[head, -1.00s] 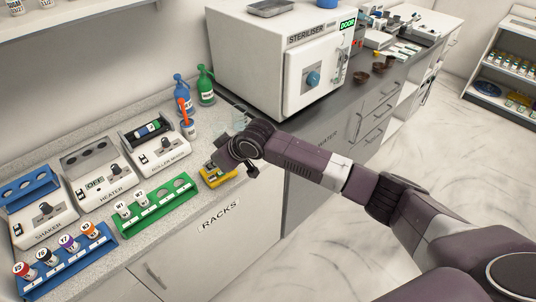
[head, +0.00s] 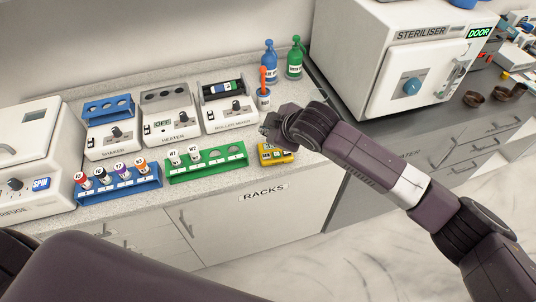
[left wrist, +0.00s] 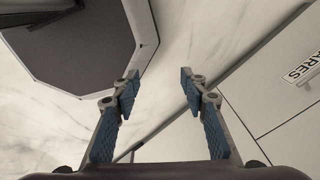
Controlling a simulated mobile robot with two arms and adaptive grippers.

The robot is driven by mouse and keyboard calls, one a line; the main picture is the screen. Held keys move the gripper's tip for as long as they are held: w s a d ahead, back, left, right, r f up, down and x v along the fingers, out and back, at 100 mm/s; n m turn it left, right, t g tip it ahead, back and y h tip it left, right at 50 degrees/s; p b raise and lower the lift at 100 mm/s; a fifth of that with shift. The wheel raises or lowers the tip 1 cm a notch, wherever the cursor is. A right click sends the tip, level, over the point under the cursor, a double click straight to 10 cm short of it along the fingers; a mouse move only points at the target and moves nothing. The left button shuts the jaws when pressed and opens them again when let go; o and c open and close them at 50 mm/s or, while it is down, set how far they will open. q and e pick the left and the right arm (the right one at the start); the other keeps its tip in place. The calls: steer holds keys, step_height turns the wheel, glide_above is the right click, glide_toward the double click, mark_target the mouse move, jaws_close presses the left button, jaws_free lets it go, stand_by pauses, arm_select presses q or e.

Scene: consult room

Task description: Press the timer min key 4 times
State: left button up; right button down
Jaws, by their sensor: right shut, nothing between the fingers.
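The timer is a small yellow box (head: 276,156) on the worktop near its front edge, just right of the green rack in the head view. Its keys are too small to read, and part of its top is hidden by my right gripper. My right gripper (head: 267,129) is shut and empty, close above the timer's back-left part; I cannot tell whether it touches it. My left gripper (left wrist: 158,86) shows in the left wrist view with its two fingers apart and nothing between them. It is away from the timer, above the floor by the cabinets.
A green rack (head: 208,170) and a blue rack (head: 120,188) with capped tubes stand left of the timer. Behind are the shaker (head: 112,140), heater (head: 172,132), roller mixer (head: 229,118) and bottles. The steriliser (head: 400,65) stands right, a centrifuge (head: 30,165) far left.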

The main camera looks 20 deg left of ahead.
steer(key=f+b, duration=0.1)
steer(key=b, duration=0.5)
glide_above(267, 157)
step_height(267, 157, down, 6)
steer(key=shift+r, duration=0.1)
steer(key=shift+f+b, duration=0.4)
steer(key=shift+f, duration=0.55)
steer(key=shift+f, duration=0.2)
steer(key=shift+f, duration=0.3)
